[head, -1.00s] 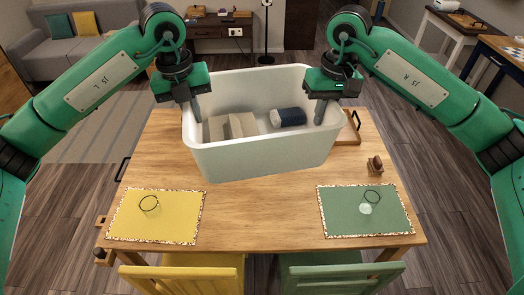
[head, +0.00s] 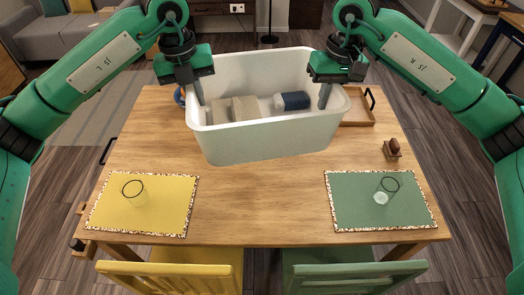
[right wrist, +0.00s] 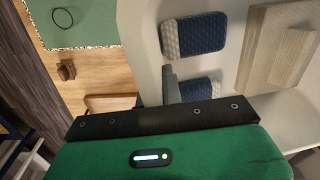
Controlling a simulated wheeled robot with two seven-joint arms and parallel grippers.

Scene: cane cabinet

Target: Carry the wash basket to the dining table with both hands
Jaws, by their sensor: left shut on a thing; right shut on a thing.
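The white wash basket (head: 255,143) is over the far middle part of the wooden dining table (head: 262,200). It looks roughly level; I cannot tell whether its bottom touches the tabletop. Folded beige cloths (head: 232,109) and a rolled blue and white cloth (head: 292,101) lie inside. My left gripper (head: 199,94) is shut on the basket's left wall. My right gripper (head: 324,96) is shut on its right wall. The right wrist view shows the right gripper's finger (right wrist: 171,84) at the basket wall, with the blue and white cloth (right wrist: 195,36) beside it.
A yellow placemat (head: 150,205) and a green placemat (head: 375,212) lie at the table's front, with chairs before them. A wooden tray (head: 358,112) sits right of the basket, and a small brown item (head: 393,149) stands on the right side. The table's middle is clear.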

